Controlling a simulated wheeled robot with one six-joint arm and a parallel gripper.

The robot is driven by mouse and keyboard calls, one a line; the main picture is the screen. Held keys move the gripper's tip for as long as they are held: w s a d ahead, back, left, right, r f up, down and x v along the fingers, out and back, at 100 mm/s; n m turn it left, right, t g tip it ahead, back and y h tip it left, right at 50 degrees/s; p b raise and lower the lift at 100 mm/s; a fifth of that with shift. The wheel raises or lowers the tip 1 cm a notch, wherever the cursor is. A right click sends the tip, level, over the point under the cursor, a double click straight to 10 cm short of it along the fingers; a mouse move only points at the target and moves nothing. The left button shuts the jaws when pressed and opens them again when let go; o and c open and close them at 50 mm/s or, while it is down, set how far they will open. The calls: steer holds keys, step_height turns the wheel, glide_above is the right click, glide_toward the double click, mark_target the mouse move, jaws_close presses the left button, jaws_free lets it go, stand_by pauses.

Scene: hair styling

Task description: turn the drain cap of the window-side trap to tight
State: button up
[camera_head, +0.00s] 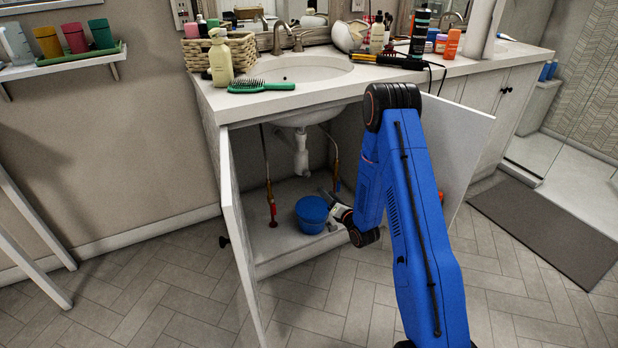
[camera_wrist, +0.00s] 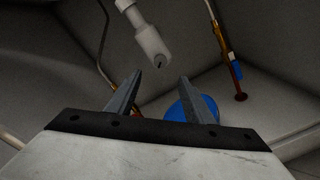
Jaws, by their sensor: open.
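One white trap (camera_head: 301,155) hangs under the sink basin inside the open cabinet. In the wrist view the trap (camera_wrist: 150,41) comes in from the top and ends in a rounded white lower end (camera_wrist: 157,58) with a small dark mark; whether this is the drain cap, and how tight it is, I cannot tell. My gripper (camera_wrist: 160,76) is open and empty, its two grey fingers pointing toward that end but apart from it. In the head view my gripper is low in the cabinet, right of the blue bucket (camera_head: 311,214), its fingertips partly hidden.
The bucket (camera_wrist: 181,108) shows beyond the right finger. A copper supply pipe (camera_head: 269,190) stands at left inside the cabinet, another (camera_head: 336,165) at right. Open cabinet doors (camera_head: 238,250) flank the opening. A green hairbrush (camera_head: 262,86) lies on the counter (camera_head: 330,92) above.

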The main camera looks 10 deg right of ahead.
mark_target(308, 175)
steer(key=shift+n, duration=0.4)
steer(key=x, duration=1.1)
steer(key=f+x, duration=0.1)
steer(key=x, duration=0.5)
steer(key=shift+s, duration=0.1)
steer(key=c, duration=1.1)
